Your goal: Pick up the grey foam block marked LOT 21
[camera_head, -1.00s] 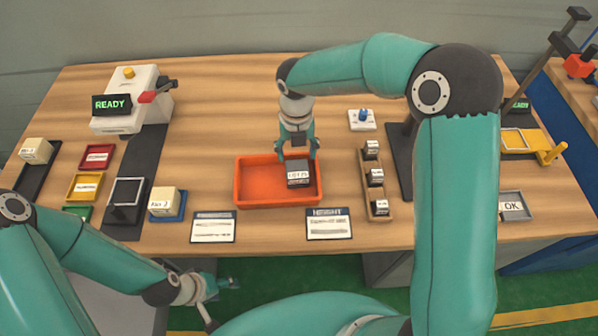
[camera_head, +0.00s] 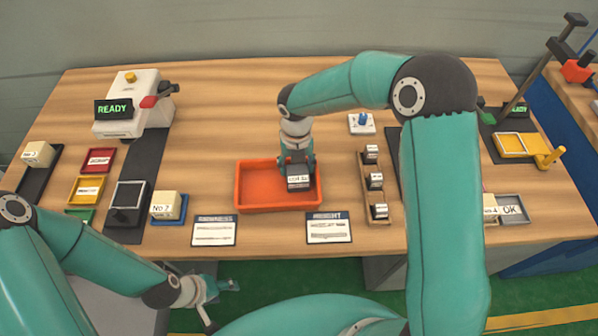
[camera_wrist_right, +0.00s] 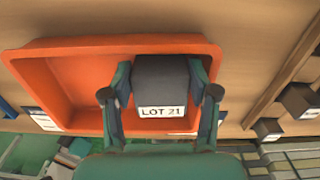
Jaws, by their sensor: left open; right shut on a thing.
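The grey foam block (camera_head: 299,184) sits in the right part of the orange tray (camera_head: 240,200). In the right wrist view the block (camera_wrist_right: 162,72) shows its white LOT 21 label facing me. My right gripper (camera_head: 297,165) reaches down from above, its fingers on the block's left and right sides, shut on it. I cannot tell whether the block touches the tray floor. My left gripper (camera_head: 222,286) is open and empty, below the table's front edge.
The tray's left part is empty. Two printed cards (camera_head: 214,230) lie in front of it. A wooden rack (camera_head: 370,200) with small dark blocks stands to its right. A cream No 2 block (camera_head: 164,206) on a blue base is to the left.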

